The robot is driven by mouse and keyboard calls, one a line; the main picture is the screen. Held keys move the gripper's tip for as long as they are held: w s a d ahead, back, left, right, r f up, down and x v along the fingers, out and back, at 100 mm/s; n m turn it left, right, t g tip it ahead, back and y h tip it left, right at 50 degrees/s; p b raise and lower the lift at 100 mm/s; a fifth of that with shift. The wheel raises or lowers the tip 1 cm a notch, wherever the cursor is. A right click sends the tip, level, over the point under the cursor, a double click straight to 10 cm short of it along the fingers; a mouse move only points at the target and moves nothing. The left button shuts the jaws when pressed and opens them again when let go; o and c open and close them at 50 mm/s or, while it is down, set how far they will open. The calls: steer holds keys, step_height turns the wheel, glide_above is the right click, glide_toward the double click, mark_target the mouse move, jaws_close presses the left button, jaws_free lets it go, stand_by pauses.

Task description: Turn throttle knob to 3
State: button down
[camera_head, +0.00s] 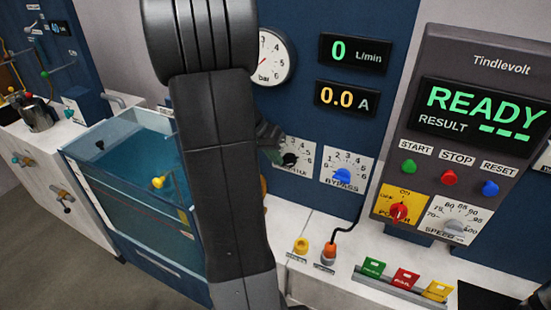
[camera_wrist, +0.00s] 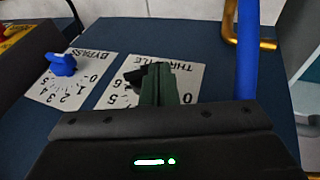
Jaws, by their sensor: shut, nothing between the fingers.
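The throttle knob (camera_head: 290,158) is black and sits on a white dial plate on the blue panel, just right of my arm in the head view. My arm and gripper cover the left part of its plate. In the wrist view the dark throttle knob (camera_wrist: 134,76) shows just left of my fingers, partly hidden by them. My gripper (camera_head: 274,153) is shut and empty, with its dark green fingers right at the knob. In the wrist view the fingers (camera_wrist: 172,70) are together over the throttle plate. I cannot tell whether they touch the knob or which number it points to.
The blue bypass knob (camera_head: 342,174) is close to the right of the throttle. A pressure gauge (camera_head: 273,56) and displays are above. The tester (camera_head: 465,130) reads READY. A water tank (camera_head: 130,170) stands left. A blue pipe (camera_wrist: 247,50) rises beside the throttle plate in the wrist view.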

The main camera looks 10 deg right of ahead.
steer(key=shift+a+f+h+b, duration=0.1)
steer(key=shift+f+h+b, duration=0.15)
steer(key=shift+h+b, duration=0.25)
steer(key=shift+w+f+b, duration=0.1)
steer(key=shift+f+b, duration=0.15)
steer(key=shift+b, duration=0.35)
steer(key=f+b, duration=0.1)
steer(key=b, duration=0.2)
steer(key=shift+w+a+f, duration=0.1)
steer(key=shift+a+f, duration=0.05)
steer(key=shift+a, duration=0.05)
steer(key=shift+f+b, duration=0.15)
steer(key=shift+b, duration=0.55)
steer(key=shift+r, duration=0.2)
